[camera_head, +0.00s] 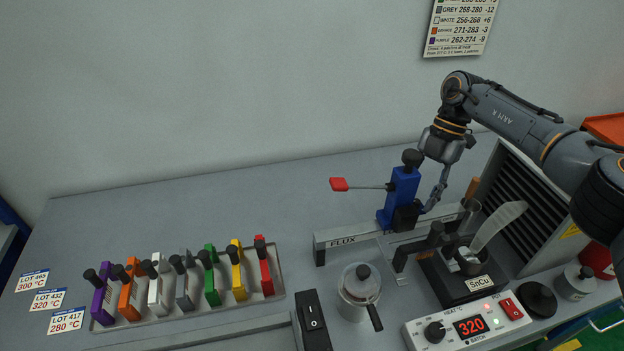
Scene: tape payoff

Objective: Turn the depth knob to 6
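A blue upright unit (400,192) stands on the rail marked FLUX, with a black knob (412,158) on its top. I take this for the depth knob, but no scale or number on it can be read. A thin lever with a red tip (339,184) sticks out to the left of the unit. My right gripper (432,203) points down just right of and behind the blue unit, close to it. Whether it touches the unit or the knob cannot be told. Its fingers are partly hidden, and I see nothing held in them. My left gripper is not in view.
A heater box (460,326) with its own knob and a red 320 display stands in front of the SnCu pot (468,270). A tray (273,298) of coloured handled pieces, a lidded pot (353,307) and a dark vent (524,200) are nearby. The back-left bench is clear.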

